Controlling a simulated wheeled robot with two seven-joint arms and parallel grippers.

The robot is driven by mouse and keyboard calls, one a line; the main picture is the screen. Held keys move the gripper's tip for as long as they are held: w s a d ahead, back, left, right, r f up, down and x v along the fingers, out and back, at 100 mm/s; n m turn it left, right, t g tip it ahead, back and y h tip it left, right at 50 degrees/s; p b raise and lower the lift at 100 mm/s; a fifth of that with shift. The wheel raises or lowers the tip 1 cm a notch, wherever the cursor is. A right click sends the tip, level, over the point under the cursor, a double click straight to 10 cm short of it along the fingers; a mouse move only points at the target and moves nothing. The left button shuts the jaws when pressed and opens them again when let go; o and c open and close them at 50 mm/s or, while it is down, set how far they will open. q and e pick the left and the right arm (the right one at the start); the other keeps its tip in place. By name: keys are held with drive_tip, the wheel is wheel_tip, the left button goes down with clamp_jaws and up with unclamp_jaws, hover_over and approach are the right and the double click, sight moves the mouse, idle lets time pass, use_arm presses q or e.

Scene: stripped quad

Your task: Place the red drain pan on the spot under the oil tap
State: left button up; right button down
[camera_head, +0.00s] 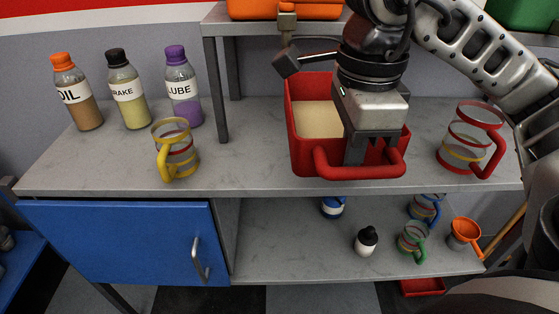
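The red drain pan (301,150) stands on the upper grey bench top, right of the middle, with a beige area inside it. Its thick red handle (375,172) faces me. My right gripper (358,157) points down at the front of the pan, with a finger reaching behind the handle bar. The arm hides part of the pan, and I cannot tell whether the fingers are closed on it. A brass tap (286,22) hangs below the orange container (285,9) on the shelf, above the pan's back left. My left gripper is not in view.
Bottles labelled oil (80,100), brake (128,95) and lube (183,90) stand at the left. A yellow-handled jug (176,152) stands left of the pan, a red-handled jug (468,140) right of it. The bench between the yellow-handled jug and pan is clear. A shelf post (216,90) stands behind.

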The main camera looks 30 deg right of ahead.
drive_tip(key=shift+w+d+f, duration=0.1)
drive_tip(key=shift+w+d, duration=0.05)
drive_tip(key=shift+w, duration=0.25)
drive_tip(key=w+f, duration=0.1)
drive_tip(key=w, duration=0.1)
drive_tip(key=w+f, duration=0.1)
drive_tip(key=w, duration=0.2)
drive_tip(key=w+f, duration=0.1)
drive_tip(key=w, duration=0.2)
drive_tip(key=shift+a+f, duration=0.3)
drive_tip(key=w+f+b, duration=0.1)
drive_tip(key=w+f, duration=0.3)
drive_tip(key=shift+w+f, duration=0.1)
drive_tip(key=shift+f, duration=0.3)
drive_tip(key=shift+w+a+f, duration=0.1)
drive_tip(key=shift+w+f, duration=0.35)
drive_tip(key=shift+f, duration=0.15)
wheel_tip(320, 180, down, 3)
drive_tip(key=shift+r, duration=0.1)
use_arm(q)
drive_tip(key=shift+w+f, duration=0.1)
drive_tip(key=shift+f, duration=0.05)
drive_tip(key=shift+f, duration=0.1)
use_arm(e)
drive_tip(key=shift+f, duration=0.2)
